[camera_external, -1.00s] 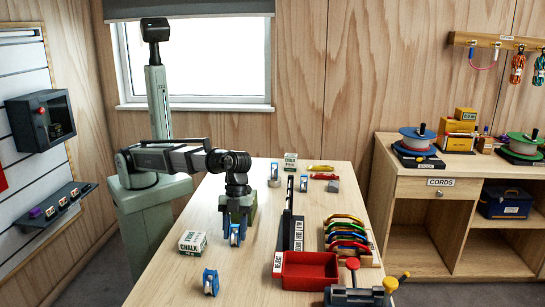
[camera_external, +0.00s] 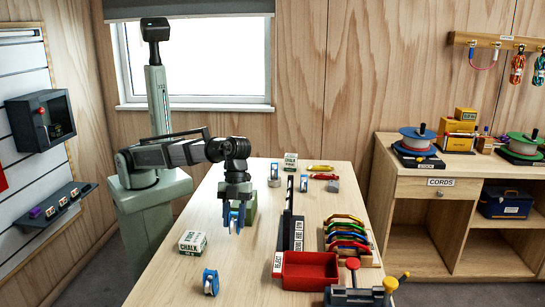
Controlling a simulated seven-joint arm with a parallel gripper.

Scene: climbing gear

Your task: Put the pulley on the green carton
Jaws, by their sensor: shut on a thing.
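My gripper (camera_external: 236,212) is shut on a blue pulley (camera_external: 235,223). It holds the pulley upright between its fingers, which hide part of it. The green carton (camera_external: 252,212) stands on the table just behind and to the right of the gripper, partly hidden by it. In this view the pulley overlaps the carton's left side; I cannot tell whether they touch or how high the pulley is. Another blue pulley (camera_external: 210,282) stands at the table's front left.
A chalk box (camera_external: 192,241) is at left. A dark upright rack (camera_external: 291,225), a red tray (camera_external: 309,268) and a rack of coloured carabiners (camera_external: 347,240) stand to the right. More small gear (camera_external: 274,170) is at the back. Bare tabletop lies in front of the gripper.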

